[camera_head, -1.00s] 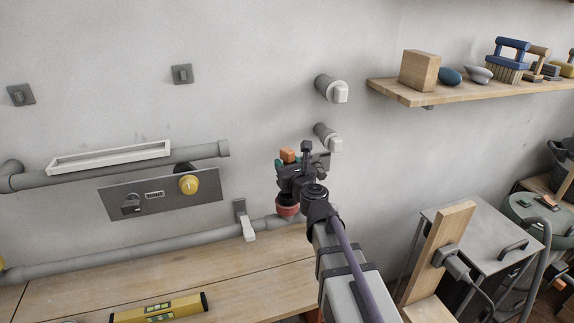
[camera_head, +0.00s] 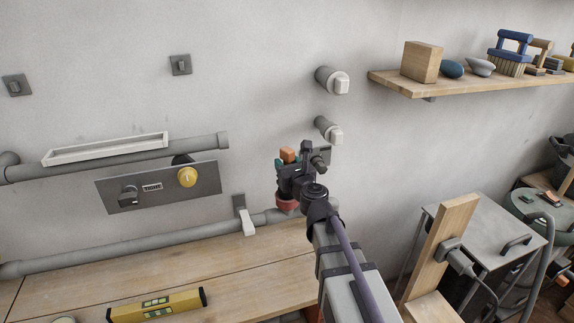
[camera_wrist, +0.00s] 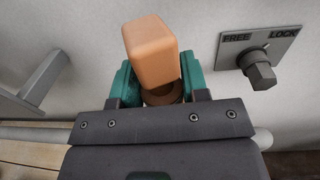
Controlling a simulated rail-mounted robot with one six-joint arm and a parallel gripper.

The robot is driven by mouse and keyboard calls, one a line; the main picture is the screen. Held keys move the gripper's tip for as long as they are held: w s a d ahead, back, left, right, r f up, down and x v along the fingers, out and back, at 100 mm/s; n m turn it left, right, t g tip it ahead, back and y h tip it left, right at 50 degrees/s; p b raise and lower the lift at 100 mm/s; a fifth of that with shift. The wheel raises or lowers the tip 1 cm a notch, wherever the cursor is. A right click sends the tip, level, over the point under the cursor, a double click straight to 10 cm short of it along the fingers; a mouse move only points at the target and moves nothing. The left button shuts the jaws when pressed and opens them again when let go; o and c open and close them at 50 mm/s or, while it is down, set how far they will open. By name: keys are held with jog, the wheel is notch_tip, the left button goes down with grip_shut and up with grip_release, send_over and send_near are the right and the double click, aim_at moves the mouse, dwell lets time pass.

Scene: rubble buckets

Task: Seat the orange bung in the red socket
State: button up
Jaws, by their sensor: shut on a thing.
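The orange bung (camera_head: 288,155) is a rounded block, held upright between the teal fingers of my gripper (camera_head: 290,163). In the wrist view the bung (camera_wrist: 152,48) stands up between the fingers (camera_wrist: 158,82), with a round brown part at its foot. I cannot tell whether that part belongs to the bung or the socket. The red socket (camera_head: 286,204) shows just below my gripper, at the end of the lower wall pipe. My gripper covers its upper part, so I cannot see whether the bung touches it.
A grey FREE/LOCK plate with a dark knob (camera_wrist: 260,72) is on the wall at the right in the wrist view. A yellow level (camera_head: 157,306) lies on the wooden bench (camera_head: 225,275).

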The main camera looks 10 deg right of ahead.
jog(key=shift+f, duration=0.15)
jog(key=shift+f+b, duration=1.35)
jog(key=shift+b, duration=0.2)
jog(key=shift+f, duration=0.1)
jog(key=shift+f+b, duration=1.4)
jog(key=shift+b, duration=0.1)
jog(key=shift+f, duration=0.2)
jog(key=shift+r, duration=0.15)
jog(key=shift+r+p, duration=0.5)
jog(key=shift+f, duration=0.15)
dwell(0.8)
jog(key=shift+r, duration=0.2)
dwell(0.6)
